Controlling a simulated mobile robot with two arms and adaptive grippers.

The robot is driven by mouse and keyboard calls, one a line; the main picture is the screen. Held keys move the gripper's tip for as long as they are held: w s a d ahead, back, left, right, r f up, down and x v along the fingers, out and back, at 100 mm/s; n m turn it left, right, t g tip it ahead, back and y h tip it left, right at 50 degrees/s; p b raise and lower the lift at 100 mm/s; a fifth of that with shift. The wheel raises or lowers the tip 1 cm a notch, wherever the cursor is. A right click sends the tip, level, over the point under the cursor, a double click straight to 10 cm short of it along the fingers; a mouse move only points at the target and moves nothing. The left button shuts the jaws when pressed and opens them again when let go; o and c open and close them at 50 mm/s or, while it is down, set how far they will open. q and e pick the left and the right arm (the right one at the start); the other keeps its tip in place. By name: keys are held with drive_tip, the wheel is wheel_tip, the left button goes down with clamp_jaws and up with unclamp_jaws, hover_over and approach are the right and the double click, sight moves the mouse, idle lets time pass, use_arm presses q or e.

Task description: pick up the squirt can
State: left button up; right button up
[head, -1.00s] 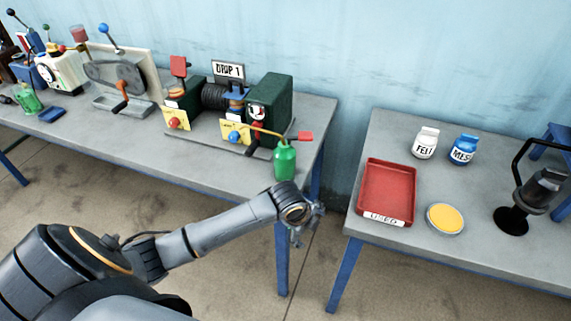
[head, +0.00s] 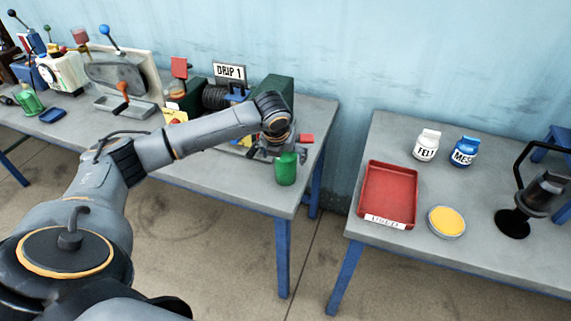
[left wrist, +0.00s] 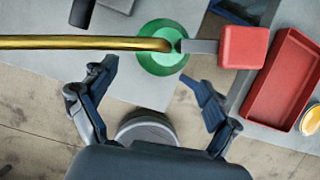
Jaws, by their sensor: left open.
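The green squirt can (head: 286,170) stands near the front right corner of the left bench. Its upper part is hidden behind my gripper in the head view. In the left wrist view the can (left wrist: 160,62) is seen from above, with its long brass spout running left and a red tab (left wrist: 243,47) to the right. My left gripper (head: 284,150) is over the top of the can. In the left wrist view the open fingers (left wrist: 152,88) are spread to either side, just short of the can, with nothing between them. My right gripper is not in view.
The machine with the DRIP 1 sign (head: 229,72) stands behind my arm on the left bench (head: 215,165). Across a gap, the right bench holds a red tray (head: 388,192), a yellow-filled dish (head: 446,221) and the FELT (head: 427,146) and MESH (head: 464,151) jars.

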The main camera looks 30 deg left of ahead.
sight(285, 166)
use_arm(q)
drive_tip(key=p+x, duration=0.1)
drive_tip(key=x, duration=0.7)
drive_tip(key=shift+w+a, duration=0.15)
drive_tip(key=shift+a, duration=0.05)
drive_tip(key=c, duration=1.5)
drive_tip(key=shift+r, duration=0.1)
